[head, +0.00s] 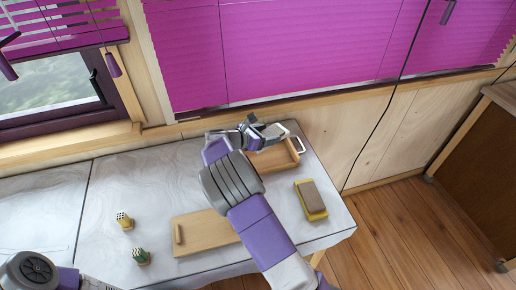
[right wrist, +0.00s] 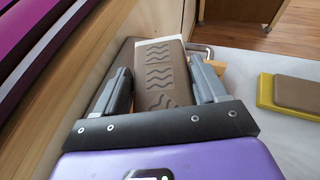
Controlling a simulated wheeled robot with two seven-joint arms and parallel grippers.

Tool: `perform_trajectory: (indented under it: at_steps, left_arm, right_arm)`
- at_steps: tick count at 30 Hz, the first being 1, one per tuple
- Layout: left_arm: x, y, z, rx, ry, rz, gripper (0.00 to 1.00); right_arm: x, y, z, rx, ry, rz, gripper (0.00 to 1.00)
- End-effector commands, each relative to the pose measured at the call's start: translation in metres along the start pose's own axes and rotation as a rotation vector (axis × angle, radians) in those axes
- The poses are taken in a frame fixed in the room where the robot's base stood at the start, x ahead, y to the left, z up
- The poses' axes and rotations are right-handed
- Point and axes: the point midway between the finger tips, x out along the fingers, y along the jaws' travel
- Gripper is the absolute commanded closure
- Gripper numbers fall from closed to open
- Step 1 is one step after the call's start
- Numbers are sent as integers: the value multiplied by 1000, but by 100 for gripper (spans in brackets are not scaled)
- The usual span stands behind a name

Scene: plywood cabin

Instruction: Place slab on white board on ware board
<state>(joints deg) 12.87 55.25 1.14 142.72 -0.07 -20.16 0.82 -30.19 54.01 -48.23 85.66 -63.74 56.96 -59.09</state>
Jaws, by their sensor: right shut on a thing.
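The patterned brown slab (right wrist: 160,75) lies on a white board (right wrist: 122,55), seen in the right wrist view. My right gripper (right wrist: 160,92) is shut on it, one finger on each side. In the head view my right gripper (head: 258,132) is at the back of the table, over a wooden tray (head: 279,158); its load is mostly hidden there. A flat pale wooden board (head: 205,232) with a raised bar at its left end, apparently the ware board, lies bare at the front of the table, partly behind my right arm. My left gripper is out of view.
A brown slab on a yellow board (head: 312,202) lies at the table's right edge. Two small patterned pots, one yellowish (head: 124,221) and one green (head: 141,257), stand left of the wooden board. A metal loop (head: 297,142) is beside the tray. The wall and window sill border the back.

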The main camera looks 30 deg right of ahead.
Motion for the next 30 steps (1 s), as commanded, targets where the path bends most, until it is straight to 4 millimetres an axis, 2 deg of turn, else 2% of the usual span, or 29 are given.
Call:
perform_trajectory:
  at_steps: [1, 3, 11, 18, 29, 30]
  left_arm:
    - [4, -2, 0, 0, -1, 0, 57]
    - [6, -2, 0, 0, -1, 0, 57]
    - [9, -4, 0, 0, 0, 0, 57]
    - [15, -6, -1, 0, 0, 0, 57]
    - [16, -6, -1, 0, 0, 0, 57]
    - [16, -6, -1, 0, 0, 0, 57]
  right_arm:
    - [6, -1, -12, -5, -3, -3, 71]
    - [10, 0, -25, -4, -3, -2, 71]
    - [20, 0, -46, -1, -2, -1, 71]
    - [31, 0, -74, -1, -3, -1, 71]
    - [33, 0, -78, 0, -2, -1, 71]
    - [33, 0, -79, 0, 0, -1, 25]
